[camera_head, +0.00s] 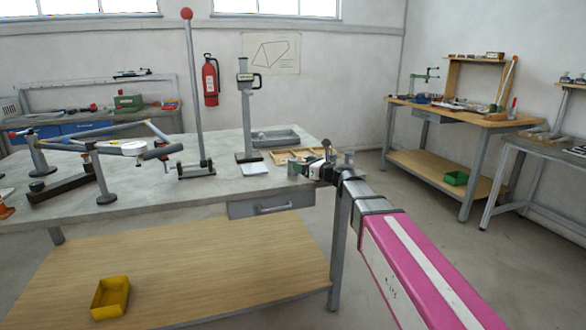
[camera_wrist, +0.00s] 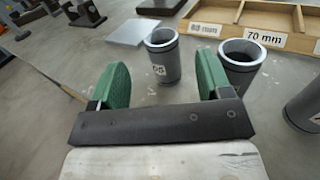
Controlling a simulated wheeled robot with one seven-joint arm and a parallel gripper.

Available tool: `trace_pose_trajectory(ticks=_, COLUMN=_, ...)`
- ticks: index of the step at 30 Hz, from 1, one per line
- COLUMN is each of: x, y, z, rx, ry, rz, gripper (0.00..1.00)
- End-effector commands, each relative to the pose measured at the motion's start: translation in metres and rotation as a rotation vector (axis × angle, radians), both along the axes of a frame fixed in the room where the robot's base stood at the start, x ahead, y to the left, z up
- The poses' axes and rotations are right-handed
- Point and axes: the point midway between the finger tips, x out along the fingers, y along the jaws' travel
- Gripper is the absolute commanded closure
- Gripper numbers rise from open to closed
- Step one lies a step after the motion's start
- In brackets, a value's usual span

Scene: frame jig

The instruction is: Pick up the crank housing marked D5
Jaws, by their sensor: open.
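The crank housing marked D5 (camera_wrist: 162,62) is a grey upright open-topped cylinder with a pale rim and a white label, in the wrist view. It stands on the grey bench just ahead of the gap between my fingers. My gripper (camera_wrist: 163,75) is open, with a green pad on each side and nothing held. In the head view my gripper (camera_head: 320,168) is over the bench's right end, where the marked housing cannot be told apart. A similar cylinder (camera_wrist: 241,62) stands right of it, close to my right finger. Another cylinder (camera_wrist: 306,102) is cut off at the right edge.
A wooden compartment tray (camera_wrist: 222,14) with size labels, one reading 70 mm, lies behind the cylinders. A pale flat plate (camera_wrist: 126,32) lies at the back left. A height gauge (camera_head: 246,115) and a red-knobbed post (camera_head: 196,95) stand on the bench (camera_head: 130,205).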

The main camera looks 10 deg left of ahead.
Motion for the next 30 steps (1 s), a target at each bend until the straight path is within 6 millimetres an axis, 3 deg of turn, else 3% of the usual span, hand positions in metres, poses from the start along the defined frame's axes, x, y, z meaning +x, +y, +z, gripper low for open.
trace_pose_trajectory(ticks=8, x=0.012, y=0.018, z=0.0, rx=0.0, ry=-0.001, rz=0.0, gripper=0.28)
trace_pose_trajectory(ticks=16, x=0.031, y=0.049, z=-0.001, rx=0.0, ry=-0.001, rz=0.001, gripper=0.28)
trace_pose_trajectory(ticks=24, x=0.031, y=0.052, z=-0.001, rx=0.0, ry=-0.001, rz=0.0, gripper=0.28)
trace_pose_trajectory(ticks=29, x=0.031, y=0.052, z=-0.001, rx=0.0, ry=-0.001, rz=0.0, gripper=0.8)
trace_pose_trajectory(ticks=30, x=0.031, y=0.052, z=-0.001, rx=0.0, ry=-0.001, rz=0.0, gripper=0.85)
